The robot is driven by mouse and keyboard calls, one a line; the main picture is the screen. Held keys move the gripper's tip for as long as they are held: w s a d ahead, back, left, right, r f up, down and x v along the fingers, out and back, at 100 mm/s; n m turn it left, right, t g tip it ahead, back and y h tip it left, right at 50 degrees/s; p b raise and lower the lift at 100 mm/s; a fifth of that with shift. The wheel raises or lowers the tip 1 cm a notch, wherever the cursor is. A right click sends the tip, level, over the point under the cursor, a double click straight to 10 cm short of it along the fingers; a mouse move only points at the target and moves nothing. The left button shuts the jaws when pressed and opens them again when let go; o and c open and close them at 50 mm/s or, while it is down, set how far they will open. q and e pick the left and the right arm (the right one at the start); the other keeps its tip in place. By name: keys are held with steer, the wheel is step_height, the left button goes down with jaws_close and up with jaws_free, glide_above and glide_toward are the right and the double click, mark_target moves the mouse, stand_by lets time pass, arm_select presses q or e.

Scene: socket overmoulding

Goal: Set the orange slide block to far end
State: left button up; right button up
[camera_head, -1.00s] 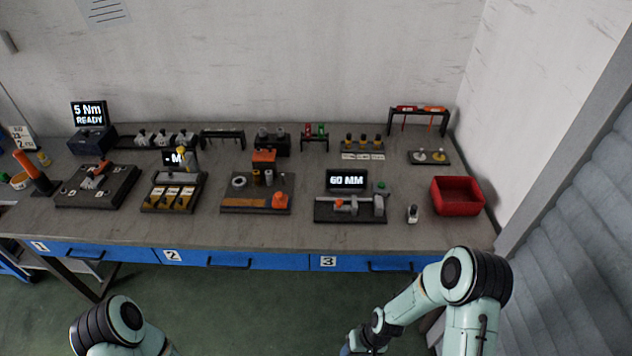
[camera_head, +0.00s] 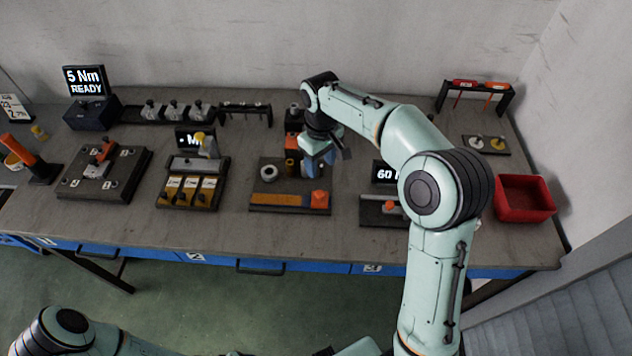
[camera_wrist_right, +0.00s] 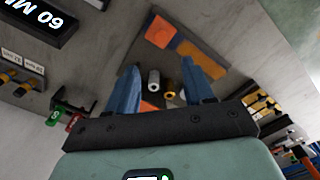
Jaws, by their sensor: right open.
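An orange block (camera_head: 319,198) sits at the right end of an orange-yellow strip (camera_head: 275,197) along the front of the middle dark fixture. In the right wrist view the block (camera_wrist_right: 160,31) lies beyond my fingertips, beside the strip (camera_wrist_right: 203,53). A smaller orange piece (camera_head: 391,206) sits on the rail station with the 60 MM display, partly covered by my right arm. My right gripper (camera_wrist_right: 160,66) is open and empty, pointing down above the back of the middle fixture. In the head view it (camera_head: 318,165) is behind the block, apart from it. My left gripper is out of view.
A grey cylinder (camera_wrist_right: 153,82) and a brass-coloured one (camera_wrist_right: 170,88) stand beneath my open fingers. A red bin (camera_head: 525,200) is at the right. Bare tabletop (camera_head: 235,225) lies in front.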

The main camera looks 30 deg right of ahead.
mark_target(320, 193)
step_height(320, 193, down, 12)
steer(key=shift+r+b, duration=0.1)
steer(key=shift+b, duration=0.4)
jaws_close()
